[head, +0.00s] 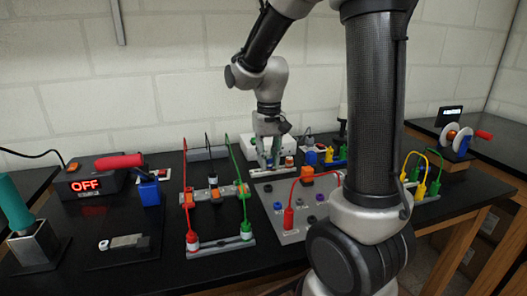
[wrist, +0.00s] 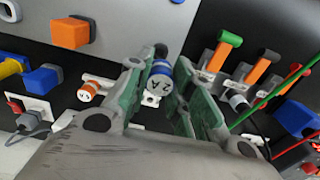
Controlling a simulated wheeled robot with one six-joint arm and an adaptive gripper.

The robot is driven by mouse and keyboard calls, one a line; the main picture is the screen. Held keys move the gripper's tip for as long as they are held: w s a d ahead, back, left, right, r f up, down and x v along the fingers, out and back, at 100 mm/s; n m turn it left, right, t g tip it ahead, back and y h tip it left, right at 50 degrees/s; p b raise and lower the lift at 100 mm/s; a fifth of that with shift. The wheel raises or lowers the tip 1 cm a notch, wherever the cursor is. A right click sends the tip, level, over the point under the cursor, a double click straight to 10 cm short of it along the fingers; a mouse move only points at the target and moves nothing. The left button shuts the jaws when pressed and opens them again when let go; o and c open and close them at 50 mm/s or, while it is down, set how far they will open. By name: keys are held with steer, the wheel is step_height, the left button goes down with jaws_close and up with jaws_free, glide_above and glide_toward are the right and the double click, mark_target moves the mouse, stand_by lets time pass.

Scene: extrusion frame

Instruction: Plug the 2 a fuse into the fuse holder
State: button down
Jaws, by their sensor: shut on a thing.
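The 2 A fuse (wrist: 160,80) is a short blue cylinder with a white band marked "2 A". It sits between the two green-padded fingers of my gripper (wrist: 155,97), which is shut on it. In the head view my gripper (head: 270,152) points down at the back of the bench, behind the grey panel, and its fingers largely hide the fuse. A white mount (wrist: 151,100) shows just below the fuse in the wrist view; I cannot tell whether they touch. I cannot make out which fixture is the fuse holder.
An orange-and-white fuse (wrist: 88,92) stands close beside my gripper. The grey panel (head: 263,187) bears an orange block (head: 307,174) and a red plug (head: 288,220). A frame with red and green leads (head: 244,225) stands left. A box reads "OFF" (head: 86,184).

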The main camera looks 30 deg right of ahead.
mark_target(268, 157)
steer(key=shift+f, duration=0.1)
stand_by(0.3)
steer(key=shift+f, duration=2.8)
steer(key=shift+f, duration=0.45)
steer(key=c, duration=1.2)
jaws_free()
step_height(268, 157, up, 12)
